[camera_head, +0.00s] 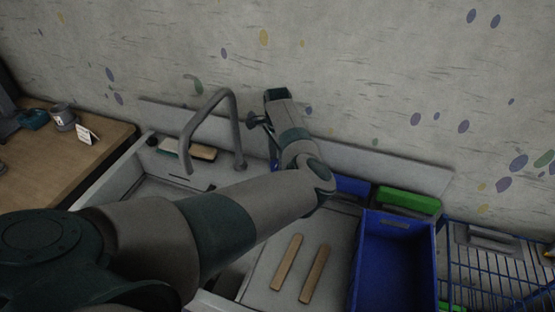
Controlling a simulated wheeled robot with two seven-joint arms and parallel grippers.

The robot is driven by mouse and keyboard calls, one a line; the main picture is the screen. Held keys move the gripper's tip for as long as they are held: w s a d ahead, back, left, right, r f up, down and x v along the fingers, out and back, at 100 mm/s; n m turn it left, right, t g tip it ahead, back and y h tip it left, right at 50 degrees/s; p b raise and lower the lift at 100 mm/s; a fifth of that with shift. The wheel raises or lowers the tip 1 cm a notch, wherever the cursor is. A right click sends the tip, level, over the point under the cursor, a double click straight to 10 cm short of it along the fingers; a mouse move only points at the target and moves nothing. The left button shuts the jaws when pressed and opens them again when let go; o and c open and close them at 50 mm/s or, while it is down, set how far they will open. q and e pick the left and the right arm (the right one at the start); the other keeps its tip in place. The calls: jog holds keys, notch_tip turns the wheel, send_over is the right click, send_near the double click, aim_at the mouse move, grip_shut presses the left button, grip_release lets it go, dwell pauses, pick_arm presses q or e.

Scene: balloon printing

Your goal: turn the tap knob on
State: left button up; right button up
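The grey tap (237,120) stands at the back of the sink, its spout arched over to the left. My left arm comes in from the lower left and bends at the wrist, so that my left gripper (262,124) is just right of the tap's upright pipe, near the wall. The gripper is small and dark here, and I cannot tell its opening or whether it touches anything. I cannot make out the tap knob clearly; the gripper and arm cover the area right of the tap's base. My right gripper is not in view.
A sponge-like block (190,149) lies on the sink's back ledge. Two wooden strips (287,262) lie on the counter. A blue bin (394,262), a green block (407,200) and a blue wire rack (490,270) are on the right. A wooden table (60,165) is on the left.

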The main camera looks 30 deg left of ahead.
pick_arm(q)
jog(key=c, duration=0.6)
jog(key=shift+c, duration=0.2)
jog(key=shift+n, duration=0.4)
jog(key=shift+r+n+p, duration=0.1)
jog(key=shift+n+p, duration=0.75)
jog(key=shift+n, duration=0.35)
jog(key=n+p, duration=0.1)
jog(key=n, duration=0.3)
jog(key=n+p, duration=0.1)
jog(key=n, duration=0.9)
jog(key=shift+a+n, duration=0.1)
jog(key=shift+n, duration=0.3)
